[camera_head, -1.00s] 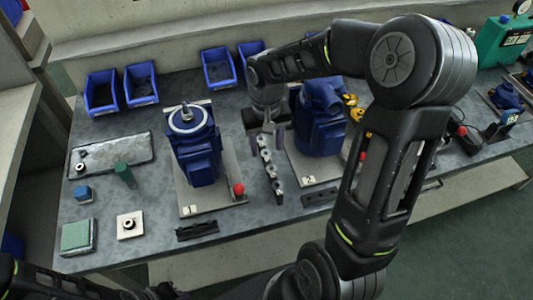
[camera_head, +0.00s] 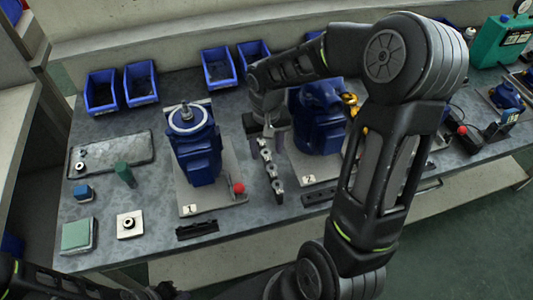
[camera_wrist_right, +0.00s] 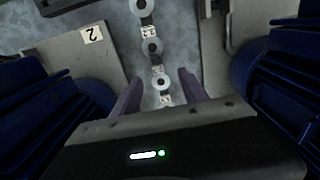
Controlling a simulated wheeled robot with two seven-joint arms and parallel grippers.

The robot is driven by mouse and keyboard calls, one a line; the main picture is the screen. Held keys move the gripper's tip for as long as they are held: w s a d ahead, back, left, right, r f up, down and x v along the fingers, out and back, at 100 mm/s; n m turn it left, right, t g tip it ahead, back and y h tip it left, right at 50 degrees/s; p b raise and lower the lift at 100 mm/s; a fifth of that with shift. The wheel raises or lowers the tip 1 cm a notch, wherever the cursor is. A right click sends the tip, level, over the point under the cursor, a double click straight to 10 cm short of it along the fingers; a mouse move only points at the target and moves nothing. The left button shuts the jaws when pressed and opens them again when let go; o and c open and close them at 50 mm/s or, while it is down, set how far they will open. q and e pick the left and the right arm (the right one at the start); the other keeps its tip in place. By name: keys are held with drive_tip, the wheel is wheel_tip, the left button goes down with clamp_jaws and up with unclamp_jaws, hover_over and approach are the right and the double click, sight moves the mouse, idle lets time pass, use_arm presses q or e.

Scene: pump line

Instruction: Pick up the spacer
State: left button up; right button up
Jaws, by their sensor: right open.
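A narrow rack (camera_head: 277,188) stands between the two blue pumps and holds several small round ring-like parts in a row. In the right wrist view the row shows as pale rings with dark centres, one ring (camera_wrist_right: 161,83) lying between my fingers as seen from there. I cannot tell which ring is the spacer. My right gripper (camera_head: 270,133) is over the far end of the rack, pointing down. Its fingers (camera_wrist_right: 159,88) are apart, with nothing visibly held. My left gripper is not clearly in view; only dark arm parts show at the bottom left.
Blue pump 1 (camera_head: 195,150) stands left of the rack and blue pump 2 (camera_head: 318,130) close on its right. A white plate with a ring (camera_head: 130,225), a green block (camera_head: 78,236) and a grey tray (camera_head: 130,151) are on the left. Blue bins (camera_head: 140,84) line the back.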

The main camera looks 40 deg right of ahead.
drive_tip(key=shift+f, duration=0.2)
idle(0.4)
clamp_jaws()
idle(0.3)
